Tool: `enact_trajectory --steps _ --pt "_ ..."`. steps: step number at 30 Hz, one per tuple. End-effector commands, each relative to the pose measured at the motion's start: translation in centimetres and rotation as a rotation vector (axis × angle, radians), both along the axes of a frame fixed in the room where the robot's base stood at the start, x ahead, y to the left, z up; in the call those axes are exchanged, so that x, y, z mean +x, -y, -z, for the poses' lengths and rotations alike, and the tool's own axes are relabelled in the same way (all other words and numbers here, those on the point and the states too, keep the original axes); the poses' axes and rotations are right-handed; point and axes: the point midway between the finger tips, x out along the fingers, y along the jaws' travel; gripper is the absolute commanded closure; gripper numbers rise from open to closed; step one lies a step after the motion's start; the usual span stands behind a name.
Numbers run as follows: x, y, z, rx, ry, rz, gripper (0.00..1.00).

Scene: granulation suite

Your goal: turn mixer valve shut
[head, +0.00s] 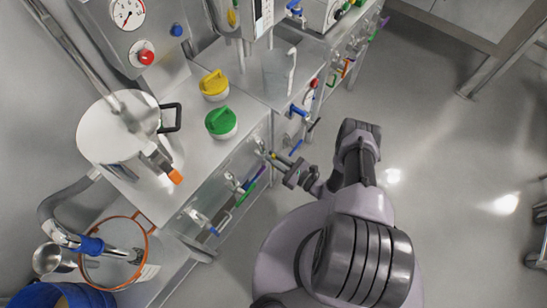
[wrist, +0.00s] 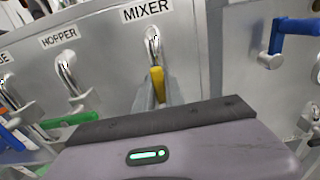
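The mixer valve sits under the MIXER label (wrist: 148,10) in the wrist view. It has a metal stem and a yellow handle (wrist: 157,82) that points down in the picture. My gripper (wrist: 159,92) is right at this handle, with narrow grey surfaces close on both sides of it. I cannot tell whether the fingers press on it or stand slightly apart. The gripper's body hides the lower part of the handle. In the head view my gripper (head: 280,163) reaches the cabinet front from the right, and the yellow handle (head: 272,155) shows small at its tip.
Left of the mixer valve is the HOPPER valve (wrist: 68,75), with a green lever (wrist: 72,120) low beside it. A blue-handled valve (wrist: 294,26) is on the panel to the right. Green (head: 221,120) and yellow (head: 213,83) lidded jars stand on the counter. Open floor lies right of my arm.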

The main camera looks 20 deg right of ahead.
Motion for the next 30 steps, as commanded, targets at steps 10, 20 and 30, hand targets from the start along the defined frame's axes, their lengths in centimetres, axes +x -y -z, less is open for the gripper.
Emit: enact_trajectory --steps 10,20,30 --pt "0.0 0.0 0.1 0.006 -0.005 -0.001 1.00" --pt "0.3 0.4 0.4 0.130 -0.095 -0.001 1.00" --pt "0.8 1.1 0.8 0.385 -0.280 -0.001 1.00"
